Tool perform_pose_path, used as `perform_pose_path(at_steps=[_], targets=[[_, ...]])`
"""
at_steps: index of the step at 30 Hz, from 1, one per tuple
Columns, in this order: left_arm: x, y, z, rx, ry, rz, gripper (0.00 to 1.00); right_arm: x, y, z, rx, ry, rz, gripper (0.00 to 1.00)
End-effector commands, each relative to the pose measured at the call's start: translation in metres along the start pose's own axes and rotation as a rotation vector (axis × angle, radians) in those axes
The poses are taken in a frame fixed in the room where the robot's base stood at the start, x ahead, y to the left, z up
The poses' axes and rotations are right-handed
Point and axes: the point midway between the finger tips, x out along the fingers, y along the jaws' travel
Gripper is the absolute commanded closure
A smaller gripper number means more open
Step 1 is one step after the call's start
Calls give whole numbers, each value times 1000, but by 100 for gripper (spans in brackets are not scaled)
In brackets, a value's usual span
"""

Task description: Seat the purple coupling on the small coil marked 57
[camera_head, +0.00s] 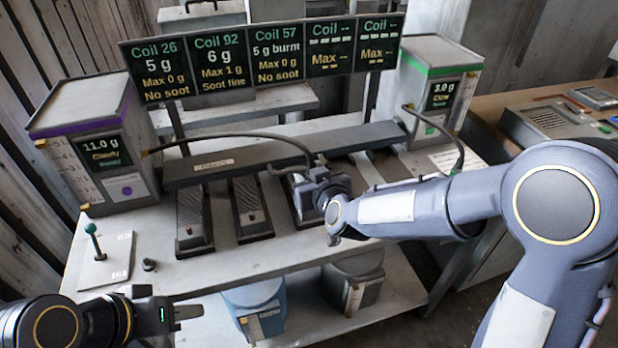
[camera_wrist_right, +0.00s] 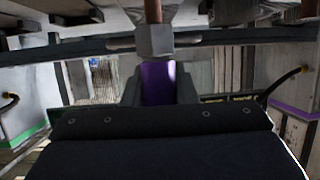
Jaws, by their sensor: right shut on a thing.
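The purple coupling (camera_wrist_right: 157,83) shows in the right wrist view between the fingers of my right gripper (camera_wrist_right: 160,92), which is shut on it. Just above it is a grey metal fitting (camera_wrist_right: 154,42) on a copper-coloured rod; I cannot tell whether they touch. In the head view my right gripper (camera_head: 318,187) is at the third small coil (camera_head: 301,205) from the left, under the Coil 57 sign panel (camera_head: 277,53), and hides the coupling there. I cannot read a mark on the coil itself. My left gripper (camera_head: 182,320) is low at the left front, away from the coils.
A purple-striped canister (camera_head: 92,140) stands left, with a dark hose (camera_head: 240,135) running to my right gripper. A green-striped canister (camera_head: 430,90) with its own hose stands right. Two other coils (camera_head: 193,218) (camera_head: 250,207) stand left of the gripper. A green-knobbed lever (camera_head: 92,235) stands front left.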

Motion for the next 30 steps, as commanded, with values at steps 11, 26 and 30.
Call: perform_pose_path(at_steps=[11,26,30], targets=[[8,-4,4,0,0,0,64,4,0,10,0,1,0,100],[16,-7,8,0,0,0,64,8,0,19,0,1,0,70],[16,-7,8,0,0,0,64,8,0,19,0,1,0,52]])
